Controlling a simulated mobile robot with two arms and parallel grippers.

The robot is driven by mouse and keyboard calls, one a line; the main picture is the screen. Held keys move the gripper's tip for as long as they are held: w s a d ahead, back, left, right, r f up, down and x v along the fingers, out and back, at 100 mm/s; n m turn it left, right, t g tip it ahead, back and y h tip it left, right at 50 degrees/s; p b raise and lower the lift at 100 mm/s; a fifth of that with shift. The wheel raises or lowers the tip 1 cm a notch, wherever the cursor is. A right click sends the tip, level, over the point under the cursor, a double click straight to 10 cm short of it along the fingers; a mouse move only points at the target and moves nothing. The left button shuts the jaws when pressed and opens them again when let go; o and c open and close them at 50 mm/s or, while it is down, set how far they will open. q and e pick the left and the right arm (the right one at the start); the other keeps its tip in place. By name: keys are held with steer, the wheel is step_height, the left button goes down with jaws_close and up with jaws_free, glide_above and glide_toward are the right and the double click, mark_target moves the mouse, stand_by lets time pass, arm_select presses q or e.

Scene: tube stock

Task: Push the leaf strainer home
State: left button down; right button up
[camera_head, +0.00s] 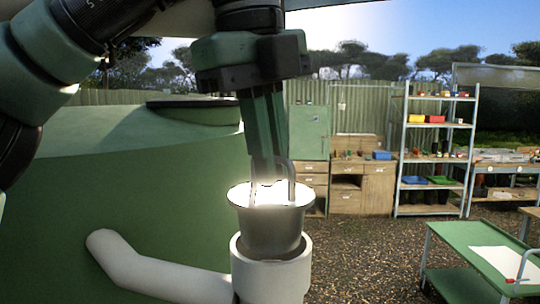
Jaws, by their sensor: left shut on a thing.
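The leaf strainer (270,232) is a grey tapered cup with a bright inside and a bent wire handle (291,182). It stands upright at the mouth of a white upright pipe (272,281). Its lower end is within the pipe's rim, and most of its wall shows above the rim. How deep its bottom sits is hidden. My left gripper (267,170) comes down from above, its green fingers shut on the strainer's handle, with the tips near the cup's opening. My right gripper is not in view.
A large green tank (120,170) fills the left side. A white side pipe (150,272) runs from it to the upright pipe. A green cart (455,258) stands at the lower right. Shelves (435,185) and wooden cabinets (362,188) stand behind. Open gravel lies between.

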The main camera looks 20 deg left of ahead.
mark_target(271, 192)
arm_select(q)
steer(key=shift+f+b, duration=0.8)
steer(key=shift+f, duration=0.2)
steer(key=shift+f+b, duration=0.5)
steer(key=shift+f, duration=0.05)
stand_by(0.9)
steer(key=shift+f+b, duration=1)
steer(key=shift+f, duration=0.15)
stand_by(0.6)
steer(key=c, duration=1.5)
jaws_free()
steer(key=shift+r, duration=0.1)
